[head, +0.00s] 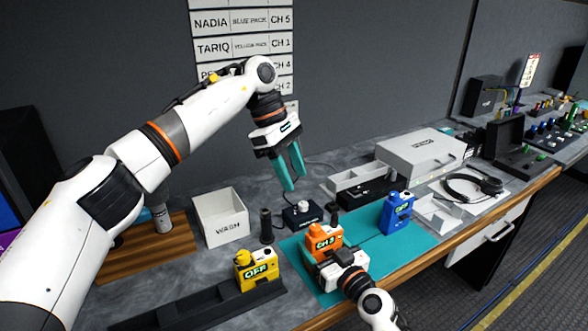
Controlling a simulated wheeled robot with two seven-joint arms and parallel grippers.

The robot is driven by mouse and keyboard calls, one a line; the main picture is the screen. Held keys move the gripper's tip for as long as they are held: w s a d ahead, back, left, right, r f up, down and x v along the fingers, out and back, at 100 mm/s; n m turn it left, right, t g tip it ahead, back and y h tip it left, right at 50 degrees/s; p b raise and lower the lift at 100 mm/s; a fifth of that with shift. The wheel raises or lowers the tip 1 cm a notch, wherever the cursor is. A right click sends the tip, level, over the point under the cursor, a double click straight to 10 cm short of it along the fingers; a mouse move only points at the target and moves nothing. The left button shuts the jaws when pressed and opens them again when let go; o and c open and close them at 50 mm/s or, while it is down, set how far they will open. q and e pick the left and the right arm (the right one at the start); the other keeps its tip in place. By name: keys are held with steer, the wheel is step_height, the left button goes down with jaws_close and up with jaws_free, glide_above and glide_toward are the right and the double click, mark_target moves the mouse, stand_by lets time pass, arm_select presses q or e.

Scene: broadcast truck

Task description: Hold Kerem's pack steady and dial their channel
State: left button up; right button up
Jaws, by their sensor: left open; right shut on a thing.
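The orange pack (324,239) stands on the teal mat (370,236), its display reading CH 3. My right gripper (329,258) is shut on it from the front, partly hiding its lower body. My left gripper (288,173) is open and empty, pointing down above and behind the orange pack. The wall chart (242,20) lists Nadia, blue pack, CH 5 and Tariq, yellow pack, CH 1. Lower rows show CH 4 and CH 2, but my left arm hides most of them and I cannot read Kerem's name.
The blue pack (396,213) stands at the mat's right.

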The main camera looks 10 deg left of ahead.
steer(key=o, duration=1.1)
steer(key=shift+o, duration=0.2)
